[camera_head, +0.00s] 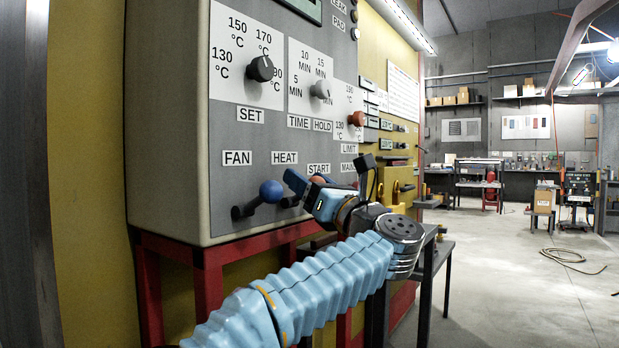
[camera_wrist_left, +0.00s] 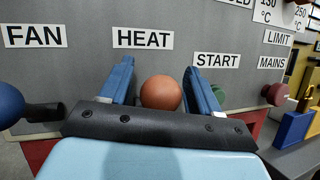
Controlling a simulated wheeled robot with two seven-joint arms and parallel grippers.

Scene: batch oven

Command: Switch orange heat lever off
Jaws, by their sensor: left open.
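The orange ball knob of the heat lever (camera_wrist_left: 160,93) is between the two blue fingers of my left gripper (camera_wrist_left: 161,80) in the left wrist view, below the HEAT label (camera_wrist_left: 142,38). The fingers are open, with a visible gap on each side of the knob. In the head view my left gripper (camera_head: 306,183) is at the panel below the HEAT label (camera_head: 285,157), and only a little of the orange knob (camera_head: 318,179) shows past it. The lever's shaft is hidden. My right gripper is not in view.
The blue fan lever knob (camera_head: 271,191) is just left of my gripper. A dark red knob (camera_wrist_left: 273,94) sits to the right under MAINS. Dials (camera_head: 260,69) are above on the grey panel (camera_head: 240,135). A red stand (camera_head: 208,285) supports the oven. Open floor lies at right.

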